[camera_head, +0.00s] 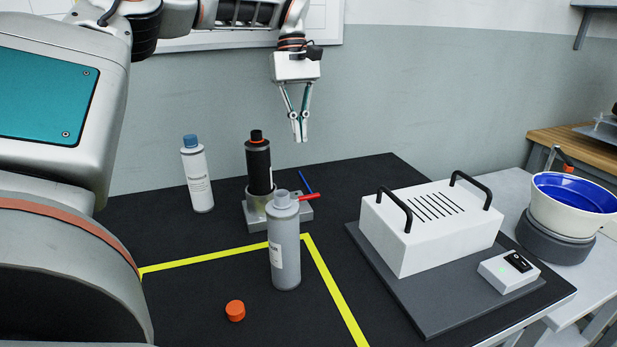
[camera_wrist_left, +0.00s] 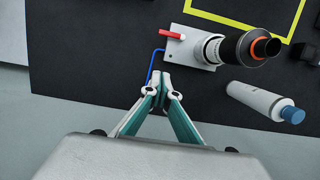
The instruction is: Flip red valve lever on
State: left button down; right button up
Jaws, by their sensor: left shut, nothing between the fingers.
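The red valve lever (camera_head: 308,197) sticks out to the right from a grey metal base (camera_head: 304,216) on the black table mat. In the left wrist view the red lever (camera_wrist_left: 171,34) lies at the edge of the base plate (camera_wrist_left: 189,57). A black bottle with an orange ring (camera_head: 258,165) stands in the holder on that base. My left gripper (camera_head: 299,138) is shut and empty, pointing down above and behind the lever, apart from it. It also shows in the left wrist view (camera_wrist_left: 161,82). The grey can partly hides the base. My right gripper is not in view.
A grey spray can (camera_head: 284,250) stands in front of the base, and a white can with a blue cap (camera_head: 198,178) stands to its left. An orange cap (camera_head: 235,311) lies inside the yellow tape. A white box with black handles (camera_head: 430,225) stands right.

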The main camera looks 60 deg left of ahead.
aim_at(306, 200)
pick_arm(q)
jog(key=b+x, duration=0.2)
jog(key=x, duration=0.9)
jog(key=shift+b, duration=0.35)
jog(key=d, duration=0.2)
jog(key=d+r, duration=0.1)
jog(key=shift+s, duration=0.4)
jog(key=shift+d+f, duration=0.1)
jog(key=shift+d, duration=0.15)
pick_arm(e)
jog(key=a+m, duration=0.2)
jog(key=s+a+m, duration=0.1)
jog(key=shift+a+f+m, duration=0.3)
pick_arm(q)
jog(key=shift+s, duration=0.1)
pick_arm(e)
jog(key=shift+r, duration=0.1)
